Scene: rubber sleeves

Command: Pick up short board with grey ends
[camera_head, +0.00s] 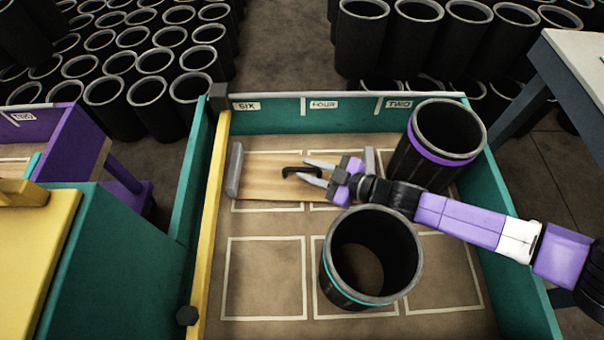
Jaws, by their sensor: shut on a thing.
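The short board with grey ends (262,181) lies across the marked squares at the back of the teal-walled bin, under the SIX and FOUR labels. It has a wooden face, a grey block at its left end and another at its right, partly behind my gripper. A dark handle (300,171) sits on the board's face. My gripper (310,172) reaches in from the right and is shut on the board's handle. Part of the board's right half is hidden by the gripper. I cannot tell whether the board is clear of the floor.
A black sleeve with a purple band (431,162) stands right of my gripper. One with a teal band (352,287) stands in front. A yellow rail (208,240) edges the bin's left. A grey table (580,62) is at right; several sleeves crowd the back. The front-left square (264,275) is bare.

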